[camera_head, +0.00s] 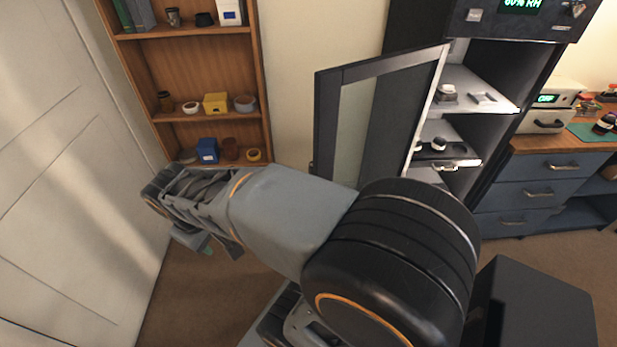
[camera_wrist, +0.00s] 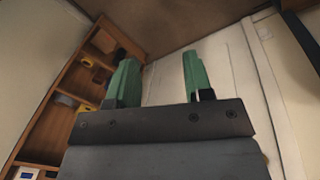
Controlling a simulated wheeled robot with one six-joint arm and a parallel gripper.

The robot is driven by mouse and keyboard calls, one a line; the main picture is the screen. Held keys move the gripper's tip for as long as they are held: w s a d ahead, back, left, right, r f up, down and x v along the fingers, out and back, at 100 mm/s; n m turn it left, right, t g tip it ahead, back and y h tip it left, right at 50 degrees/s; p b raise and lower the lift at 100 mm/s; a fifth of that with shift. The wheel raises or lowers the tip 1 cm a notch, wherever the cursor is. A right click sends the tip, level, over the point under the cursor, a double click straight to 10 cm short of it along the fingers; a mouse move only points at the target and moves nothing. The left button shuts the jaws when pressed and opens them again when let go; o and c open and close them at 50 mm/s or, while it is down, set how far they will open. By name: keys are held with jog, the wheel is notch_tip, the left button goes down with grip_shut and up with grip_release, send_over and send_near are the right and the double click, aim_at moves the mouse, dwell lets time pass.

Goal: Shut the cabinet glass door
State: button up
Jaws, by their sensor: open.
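The cabinet glass door (camera_head: 333,137) has a dark frame and stands swung open to the left of the cabinet. The cabinet (camera_head: 477,57) is dark outside with light shelves inside, and small items lie on them. My gripper (camera_wrist: 156,80) has green fingers, set apart with nothing between them in the wrist view. In the head view my arm reaches left across the front of the door's lower part and hides it. The gripper end is left of the door, in front of the wooden shelf unit, and its fingers are mostly hidden there.
A wooden shelf unit (camera_head: 265,76) with cups, bowls and boxes stands at the back left. A pale panelled wall or door (camera_head: 60,160) is at the far left. A blue drawer unit (camera_head: 519,194) stands right of the cabinet. Brown floor shows between them.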

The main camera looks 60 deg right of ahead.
jog(key=w+d+f+n+g+h, duration=0.2)
jog(key=d+f+n+g+h, duration=0.35)
jog(key=d, duration=0.65)
jog(key=w+d+f+n+g+h, duration=0.35)
jog(key=d+f+g+h, duration=0.3)
jog(key=d, duration=0.55)
jog(key=s+d+h+p, duration=0.1)
jog(key=s+d, duration=0.7)
jog(key=d, duration=0.3)
jog(key=shift+s+n+t, duration=0.3)
jog(key=shift+d, duration=0.1)
grip_shut()
